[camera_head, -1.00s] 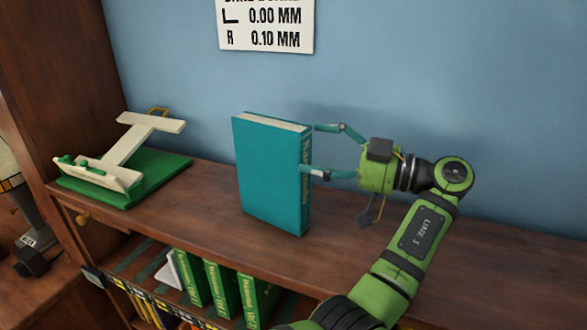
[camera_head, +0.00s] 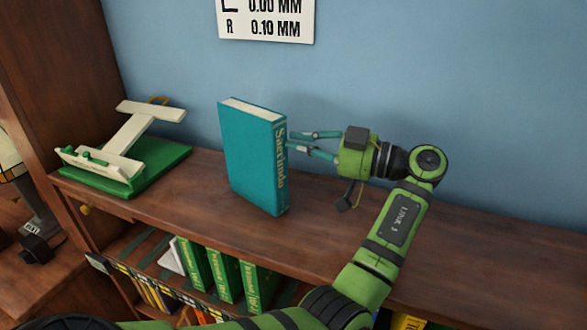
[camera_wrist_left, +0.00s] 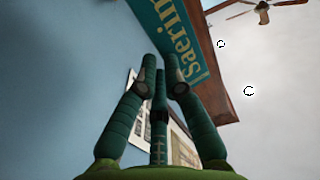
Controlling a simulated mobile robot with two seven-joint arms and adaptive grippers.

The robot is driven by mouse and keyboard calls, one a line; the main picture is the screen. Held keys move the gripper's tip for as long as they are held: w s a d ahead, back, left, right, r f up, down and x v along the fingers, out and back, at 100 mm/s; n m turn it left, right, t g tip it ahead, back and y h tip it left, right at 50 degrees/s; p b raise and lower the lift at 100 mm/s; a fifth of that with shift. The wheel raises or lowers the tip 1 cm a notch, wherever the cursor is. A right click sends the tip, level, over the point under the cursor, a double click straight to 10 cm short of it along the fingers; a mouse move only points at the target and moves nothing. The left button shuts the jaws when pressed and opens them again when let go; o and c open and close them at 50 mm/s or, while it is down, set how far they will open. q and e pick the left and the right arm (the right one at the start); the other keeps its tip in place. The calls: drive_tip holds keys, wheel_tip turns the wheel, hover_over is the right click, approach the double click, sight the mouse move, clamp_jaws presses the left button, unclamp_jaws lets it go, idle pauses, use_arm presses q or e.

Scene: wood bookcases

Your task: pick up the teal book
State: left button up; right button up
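The teal book (camera_head: 250,155) stands upright on the bookcase top, its lettered spine facing right towards my left gripper. The fingertips are at or very close to the spine's edge, not around the covers; contact is unclear. In the left wrist view, the fingers (camera_wrist_left: 161,68) converge with almost no gap and nothing visible between them. The book's spine (camera_wrist_left: 180,45) shows beyond them at the upper right. My right gripper is in neither view.
A cream stand on a green base (camera_head: 150,175) sits left of the book. The blue wall (camera_head: 400,80) is close behind, with a white sign (camera_head: 265,20). The top's right part (camera_head: 490,250) is clear.

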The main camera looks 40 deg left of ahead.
use_arm(q)
drive_tip(key=o, duration=1.1)
drive_tip(key=shift+c, duration=0.2)
